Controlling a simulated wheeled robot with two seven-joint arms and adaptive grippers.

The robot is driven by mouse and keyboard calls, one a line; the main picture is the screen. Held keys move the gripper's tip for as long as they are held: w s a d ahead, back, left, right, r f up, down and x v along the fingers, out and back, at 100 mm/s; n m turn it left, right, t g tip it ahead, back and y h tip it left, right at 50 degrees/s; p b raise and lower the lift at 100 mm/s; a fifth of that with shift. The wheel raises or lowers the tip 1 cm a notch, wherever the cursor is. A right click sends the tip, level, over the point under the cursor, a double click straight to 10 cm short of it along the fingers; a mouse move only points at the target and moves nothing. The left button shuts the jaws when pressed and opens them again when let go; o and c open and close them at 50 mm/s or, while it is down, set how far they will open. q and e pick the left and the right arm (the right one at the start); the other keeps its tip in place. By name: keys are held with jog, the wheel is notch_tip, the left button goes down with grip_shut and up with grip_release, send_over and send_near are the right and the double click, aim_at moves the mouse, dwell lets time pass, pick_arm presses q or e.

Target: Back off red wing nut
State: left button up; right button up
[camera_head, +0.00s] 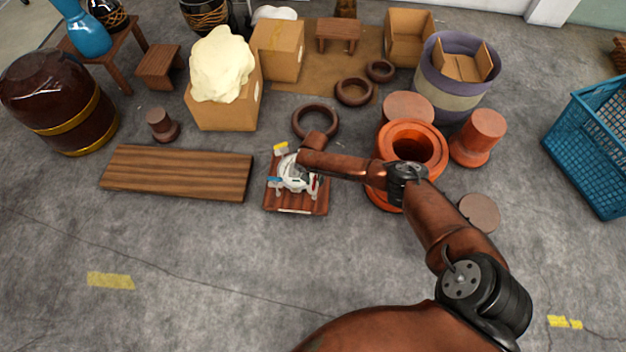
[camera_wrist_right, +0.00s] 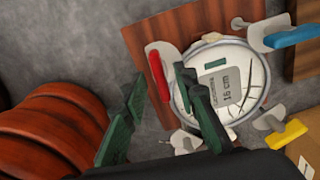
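The red wing nut (camera_wrist_right: 158,75) sits at the rim of a round white drum head (camera_wrist_right: 243,85) marked 16 cm, on a wooden board (camera_wrist_right: 150,30). It shows small in the head view (camera_head: 314,185), right of the drum head. My right gripper (camera_wrist_right: 160,78) has its two green fingers spread apart, with the red wing nut seen in the gap between their tips. I cannot tell whether either finger touches it. In the head view my right arm covers most of the gripper. My left gripper is in neither view.
A blue wing nut (camera_wrist_right: 291,36) and a yellow wing nut (camera_wrist_right: 286,134) sit elsewhere around the rim. An orange drum body (camera_head: 412,150) stands right of the board (camera_head: 296,206). A long wooden plank (camera_head: 176,172) lies to the left. The floor in front is clear.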

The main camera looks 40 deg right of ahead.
grip_shut()
dwell(0.3)
jog(key=shift+a, duration=0.1)
